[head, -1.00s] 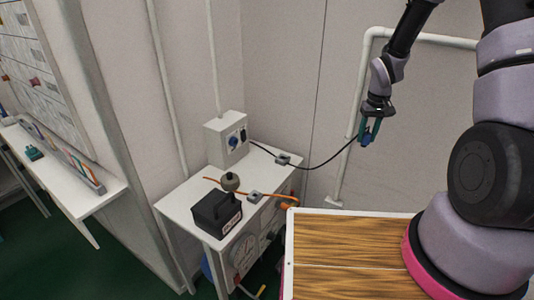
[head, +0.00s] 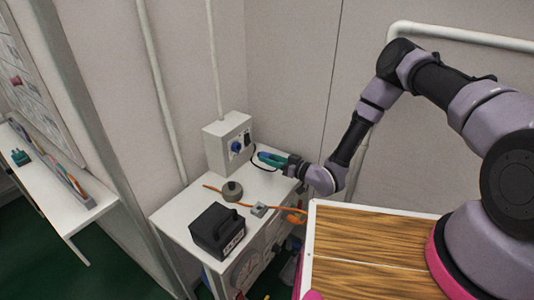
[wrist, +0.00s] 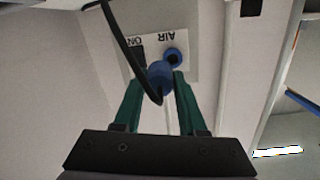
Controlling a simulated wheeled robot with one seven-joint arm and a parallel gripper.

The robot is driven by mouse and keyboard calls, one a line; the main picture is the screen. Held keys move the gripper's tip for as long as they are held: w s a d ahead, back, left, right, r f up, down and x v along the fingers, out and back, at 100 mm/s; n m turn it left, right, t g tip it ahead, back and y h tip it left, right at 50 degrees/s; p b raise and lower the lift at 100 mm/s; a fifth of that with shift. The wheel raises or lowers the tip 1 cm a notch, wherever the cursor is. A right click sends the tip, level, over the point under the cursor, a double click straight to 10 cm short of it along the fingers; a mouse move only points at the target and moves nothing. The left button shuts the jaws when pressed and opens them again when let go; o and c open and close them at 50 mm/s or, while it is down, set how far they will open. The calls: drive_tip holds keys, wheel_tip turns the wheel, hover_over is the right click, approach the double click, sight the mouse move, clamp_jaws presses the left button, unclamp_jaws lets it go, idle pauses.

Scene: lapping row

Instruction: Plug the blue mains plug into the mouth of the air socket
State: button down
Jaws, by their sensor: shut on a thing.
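The blue mains plug (wrist: 160,76) is between the green fingers of my gripper (wrist: 157,88) in the wrist view, with its black cable (wrist: 121,46) curving across it. The air socket (wrist: 172,57) is a blue round socket beside the upside-down label AIR. It shows just beyond the plug, slightly to its right. In the head view my gripper (head: 270,158) is shut on the plug, to the right of the socket (head: 236,147) on the grey box, with a gap between. The plug's front end is hidden in the wrist view.
The grey socket box (head: 222,160) stands on a white bench (head: 178,215) against the wall. A black switch (head: 247,139) sits beside the socket. A black case (head: 216,231), a round grey weight (head: 232,191) and an orange cable (head: 270,207) are in front.

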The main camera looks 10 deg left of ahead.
drive_tip(key=shift+s+a+r+y, duration=0.4)
drive_tip(key=shift+s+a, duration=0.3)
drive_tip(key=shift+s, duration=0.1)
drive_tip(key=shift+d, duration=0.1)
drive_tip(key=shift+x, duration=2.9)
drive_tip(key=shift+x, duration=1.3)
drive_tip(key=shift+c, duration=2)
unclamp_jaws()
drive_tip(key=shift+s, duration=0.1)
drive_tip(key=v, duration=1)
drive_tip(key=shift+d, duration=0.4)
drive_tip(key=shift+s, duration=0.1)
